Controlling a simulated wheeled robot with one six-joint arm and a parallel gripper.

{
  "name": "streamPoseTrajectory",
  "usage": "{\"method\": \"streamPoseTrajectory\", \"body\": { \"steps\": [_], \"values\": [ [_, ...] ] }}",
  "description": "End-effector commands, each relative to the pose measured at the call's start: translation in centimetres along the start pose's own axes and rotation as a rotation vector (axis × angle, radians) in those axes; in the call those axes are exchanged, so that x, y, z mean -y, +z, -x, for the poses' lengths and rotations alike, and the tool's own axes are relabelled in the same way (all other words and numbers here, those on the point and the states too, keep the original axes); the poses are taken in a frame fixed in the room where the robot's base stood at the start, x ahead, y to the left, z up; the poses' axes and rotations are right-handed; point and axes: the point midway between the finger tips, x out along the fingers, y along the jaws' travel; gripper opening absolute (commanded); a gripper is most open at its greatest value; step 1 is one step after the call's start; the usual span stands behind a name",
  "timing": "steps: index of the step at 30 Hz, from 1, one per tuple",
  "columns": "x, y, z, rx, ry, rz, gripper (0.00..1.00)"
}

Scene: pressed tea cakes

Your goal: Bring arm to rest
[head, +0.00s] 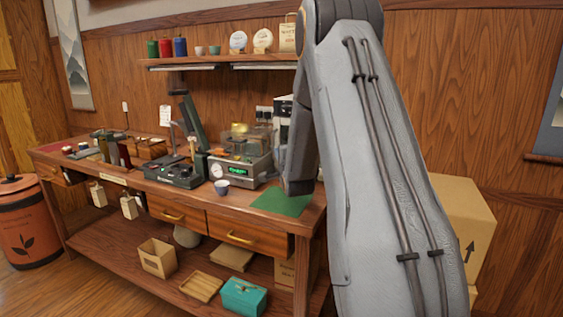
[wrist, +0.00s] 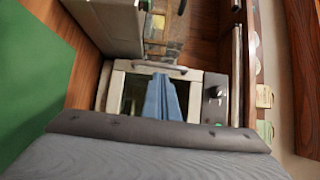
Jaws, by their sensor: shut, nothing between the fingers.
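My arm fills the right-middle of the head view, bent at a high elbow, with its far link hanging down over the right end of the workbench (head: 308,207). My gripper is not clearly seen in the head view. In the wrist view my gripper (wrist: 163,95) shows as two blue-grey fingers close together, shut and empty. Beyond them is a pale appliance with a dark front panel (wrist: 135,95) and a knob. The fingers overlap it in the picture; I cannot tell the gap.
A green mat (head: 283,201) lies on the bench near my arm; it also shows in the wrist view (wrist: 35,75). A steamer with a green display (head: 238,170), a cup (head: 222,187) and a press (head: 178,174) stand left. A cardboard box (head: 465,215) stands right of my arm.

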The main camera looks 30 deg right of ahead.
Motion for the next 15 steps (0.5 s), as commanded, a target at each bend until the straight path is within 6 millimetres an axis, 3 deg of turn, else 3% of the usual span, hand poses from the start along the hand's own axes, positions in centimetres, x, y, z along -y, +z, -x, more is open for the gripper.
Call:
{"method": "streamPoseTrajectory", "body": {
  "steps": [6,15],
  "values": [
    [-0.2,1.3,4.7,0.013,0.001,0.000,0.00],
    [-0.3,1.5,8.1,0.013,0.002,-0.001,0.00]
  ]
}}
